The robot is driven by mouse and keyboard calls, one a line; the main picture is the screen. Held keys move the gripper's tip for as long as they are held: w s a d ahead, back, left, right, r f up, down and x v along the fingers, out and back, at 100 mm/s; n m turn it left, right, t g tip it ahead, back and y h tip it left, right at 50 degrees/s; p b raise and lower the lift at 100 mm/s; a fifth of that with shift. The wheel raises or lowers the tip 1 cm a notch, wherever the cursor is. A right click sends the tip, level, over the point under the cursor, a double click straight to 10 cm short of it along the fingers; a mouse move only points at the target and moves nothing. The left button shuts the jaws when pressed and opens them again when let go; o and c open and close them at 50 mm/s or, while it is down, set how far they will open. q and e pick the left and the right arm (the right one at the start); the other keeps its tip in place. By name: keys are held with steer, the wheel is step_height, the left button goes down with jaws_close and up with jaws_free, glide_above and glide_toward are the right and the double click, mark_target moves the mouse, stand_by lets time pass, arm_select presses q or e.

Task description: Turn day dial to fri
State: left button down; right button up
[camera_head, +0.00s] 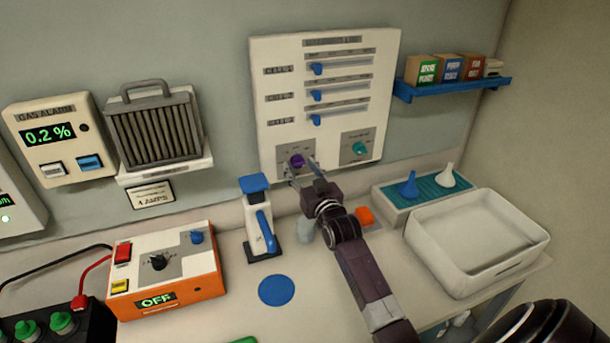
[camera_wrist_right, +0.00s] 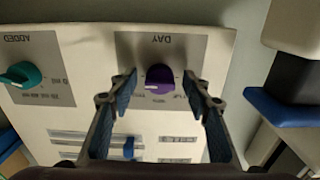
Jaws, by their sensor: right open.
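The purple day dial (camera_head: 297,160) sits on a grey plate at the lower left of the white wall panel (camera_head: 270,70). In the right wrist view the dial (camera_wrist_right: 159,79) appears upside down under the word DAY, with small lettering around it that I cannot read fully. My right gripper (camera_head: 303,173) is at the panel just below the dial in the head view. My left gripper is not in view.
A teal dial (camera_head: 359,148) and several blue sliders (camera_head: 316,69) share the panel. Below stand a blue-and-white bottle-like holder (camera_head: 259,220), an orange charger (camera_head: 165,270) and a white tray (camera_head: 475,240). A blue shelf (camera_head: 452,88) with small boxes is at the right.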

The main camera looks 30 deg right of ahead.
steer(key=v, duration=1.1)
steer(key=shift+s, duration=0.4)
steer(key=shift+f, duration=0.2)
